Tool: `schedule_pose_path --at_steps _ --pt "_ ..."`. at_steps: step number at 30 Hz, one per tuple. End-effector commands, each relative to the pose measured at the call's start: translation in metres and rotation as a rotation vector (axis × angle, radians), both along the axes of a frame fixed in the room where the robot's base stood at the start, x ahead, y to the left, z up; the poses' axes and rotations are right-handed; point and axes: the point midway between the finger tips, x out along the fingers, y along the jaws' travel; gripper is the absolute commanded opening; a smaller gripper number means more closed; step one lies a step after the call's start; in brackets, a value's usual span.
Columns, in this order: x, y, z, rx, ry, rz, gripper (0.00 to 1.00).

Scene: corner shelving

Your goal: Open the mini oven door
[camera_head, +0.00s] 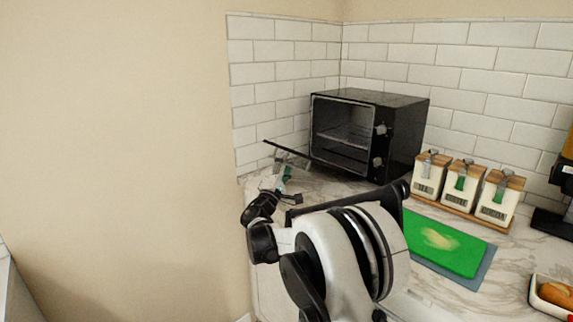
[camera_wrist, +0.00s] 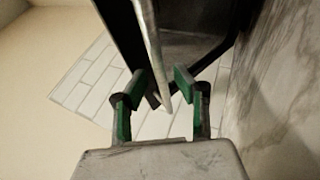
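The mini oven (camera_head: 405,132) is a black box standing in the corner of the counter, with its interior and wire rack visible in the head view. Its door (camera_head: 284,151) is lowered and seen nearly edge-on, sticking out to the left from the oven's lower front. My gripper (camera_head: 286,174) is just below the door in the head view, partly hidden by my arm. In the wrist view my gripper (camera_wrist: 167,85) is open, with green pads apart. A pale metal bar, apparently the door handle (camera_wrist: 150,42), runs between the fingers with gaps at both sides. The dark door panel (camera_wrist: 118,32) lies beyond.
Three labelled canisters (camera_head: 464,186) stand on a wooden tray right of the oven. A green cutting board (camera_head: 440,242) lies in front of them. A bread tray (camera_head: 541,294) and a dark appliance (camera_head: 552,222) are farther right. A beige wall (camera_head: 120,150) is at left.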

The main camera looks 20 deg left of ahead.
Motion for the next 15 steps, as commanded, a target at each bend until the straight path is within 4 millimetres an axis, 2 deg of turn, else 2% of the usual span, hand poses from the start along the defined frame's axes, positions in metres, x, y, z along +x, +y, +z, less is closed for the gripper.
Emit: schedule_pose_path --at_steps 8,11,15 --pt "-0.004 -0.001 -0.002 0.000 0.001 -0.001 0.28" --pt "-0.015 -0.001 -0.007 0.000 0.001 -0.001 0.28" --pt "-0.039 0.000 -0.018 0.000 0.000 0.001 0.28"
